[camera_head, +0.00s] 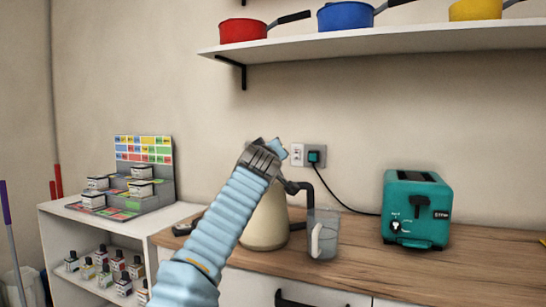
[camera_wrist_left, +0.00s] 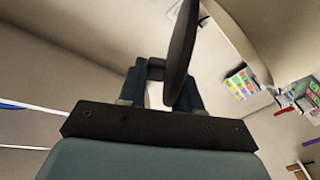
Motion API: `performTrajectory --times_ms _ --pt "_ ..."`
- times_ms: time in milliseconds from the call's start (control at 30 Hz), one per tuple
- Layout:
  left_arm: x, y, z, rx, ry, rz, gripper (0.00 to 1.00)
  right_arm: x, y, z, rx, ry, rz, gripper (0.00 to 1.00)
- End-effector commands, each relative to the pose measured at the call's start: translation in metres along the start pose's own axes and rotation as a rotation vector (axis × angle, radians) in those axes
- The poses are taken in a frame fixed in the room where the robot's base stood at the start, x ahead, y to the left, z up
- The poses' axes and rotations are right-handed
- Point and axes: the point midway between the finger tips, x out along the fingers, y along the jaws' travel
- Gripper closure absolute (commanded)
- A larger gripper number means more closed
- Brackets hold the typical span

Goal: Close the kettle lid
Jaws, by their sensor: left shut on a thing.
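The cream kettle (camera_head: 266,222) stands on the wooden counter, partly hidden behind my left arm. A black part of it (camera_head: 296,187) sticks out to the right. My left gripper (camera_head: 277,148) is above the kettle and hides its top in the head view. In the left wrist view, the dark kettle lid (camera_wrist_left: 182,50) shows nearly edge-on at the fingers of my left gripper (camera_wrist_left: 165,85), which is shut on it. The lid looks raised from the cream body (camera_wrist_left: 260,35). My right gripper is not in view.
A clear jug (camera_head: 328,240) stands right of the kettle, and a teal toaster (camera_head: 416,210) farther right. A plugged-in cord (camera_head: 335,195) runs along the wall. A shelf (camera_head: 380,41) with pans hangs above. Bottles and a display stand (camera_head: 155,170) are at left.

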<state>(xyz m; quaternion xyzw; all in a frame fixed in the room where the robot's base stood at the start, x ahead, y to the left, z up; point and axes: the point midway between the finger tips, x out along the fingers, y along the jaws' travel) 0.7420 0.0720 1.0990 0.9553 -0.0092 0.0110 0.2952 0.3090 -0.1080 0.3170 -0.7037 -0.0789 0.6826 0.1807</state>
Motion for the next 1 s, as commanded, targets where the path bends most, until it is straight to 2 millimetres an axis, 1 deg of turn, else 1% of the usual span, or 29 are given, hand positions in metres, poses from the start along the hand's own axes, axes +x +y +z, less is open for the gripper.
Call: performTrajectory --times_ms 33,467,500,567,600,867,1000 --pt "-0.001 0.0 -0.003 -0.01 0.005 0.004 1.0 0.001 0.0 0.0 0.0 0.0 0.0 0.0" --pt "-0.001 0.0 -0.004 -0.023 0.006 0.004 1.0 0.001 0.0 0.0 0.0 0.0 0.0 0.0" --pt "-0.001 0.0 -0.004 -0.023 0.006 0.004 0.65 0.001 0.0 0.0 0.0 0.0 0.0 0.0" --pt "-0.001 0.0 -0.004 -0.023 0.006 0.004 0.56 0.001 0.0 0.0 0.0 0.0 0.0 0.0" --pt "-0.001 0.0 -0.004 -0.023 0.006 0.003 0.5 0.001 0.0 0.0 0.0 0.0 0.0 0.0" --pt "-0.001 -0.001 -0.002 -0.021 0.004 0.002 0.49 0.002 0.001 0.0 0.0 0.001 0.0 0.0" --pt "-0.011 -0.003 0.001 -0.021 0.005 0.003 0.49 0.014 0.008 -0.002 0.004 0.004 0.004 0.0"
